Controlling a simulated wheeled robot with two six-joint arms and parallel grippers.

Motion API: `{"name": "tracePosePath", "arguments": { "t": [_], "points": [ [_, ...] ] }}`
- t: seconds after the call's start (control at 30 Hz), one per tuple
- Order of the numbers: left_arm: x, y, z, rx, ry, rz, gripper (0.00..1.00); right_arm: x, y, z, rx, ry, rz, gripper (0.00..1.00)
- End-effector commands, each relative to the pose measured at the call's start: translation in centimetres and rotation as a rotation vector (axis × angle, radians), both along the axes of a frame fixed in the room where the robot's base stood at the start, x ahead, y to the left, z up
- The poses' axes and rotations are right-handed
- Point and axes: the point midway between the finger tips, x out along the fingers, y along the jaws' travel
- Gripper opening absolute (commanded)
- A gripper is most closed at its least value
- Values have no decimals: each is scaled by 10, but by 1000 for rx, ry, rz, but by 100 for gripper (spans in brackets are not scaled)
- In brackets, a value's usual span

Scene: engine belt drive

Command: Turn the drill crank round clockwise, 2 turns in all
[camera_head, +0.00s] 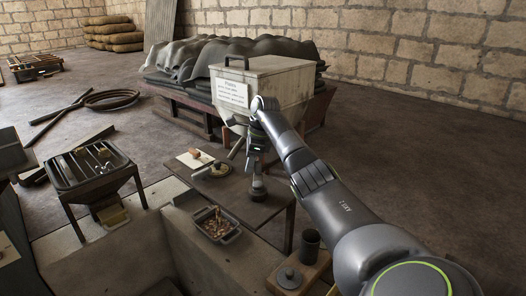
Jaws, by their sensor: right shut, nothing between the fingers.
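A pale hopper box (285,85) with a dark handle on its lid and a white label (231,93) on its front stands behind a dark low table (235,187). I cannot make out the drill crank for certain. A small round, dark-rimmed piece (221,170) lies on the table, with a short bar rising beside it toward the hopper. My right arm comes in from the lower right, bends in front of the hopper and points down. My right gripper (258,188) is low over the table's right part, shut and empty, right of the round piece. My left gripper is out of view.
A paper with a small wooden knob (194,153) lies on the table. A tray of small bits (216,224) stands in front. A dark cup (310,243) and a lidded pot (289,277) are at the lower right. A metal rack (90,166) stands left.

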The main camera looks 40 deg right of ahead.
Motion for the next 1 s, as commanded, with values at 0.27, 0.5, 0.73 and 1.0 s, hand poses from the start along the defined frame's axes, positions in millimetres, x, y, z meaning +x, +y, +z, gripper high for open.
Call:
{"name": "tracePosePath", "arguments": {
  "t": [0.27,0.5,0.73,1.0],
  "points": [
    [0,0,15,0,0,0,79,-28,-35,2,-5,2,-2,0],
    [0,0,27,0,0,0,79,-61,-41,1,-6,2,0,0],
    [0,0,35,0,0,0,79,-87,-30,1,-5,2,1,0],
    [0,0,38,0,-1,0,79,-107,3,0,-2,0,5,0]
  ]
}}
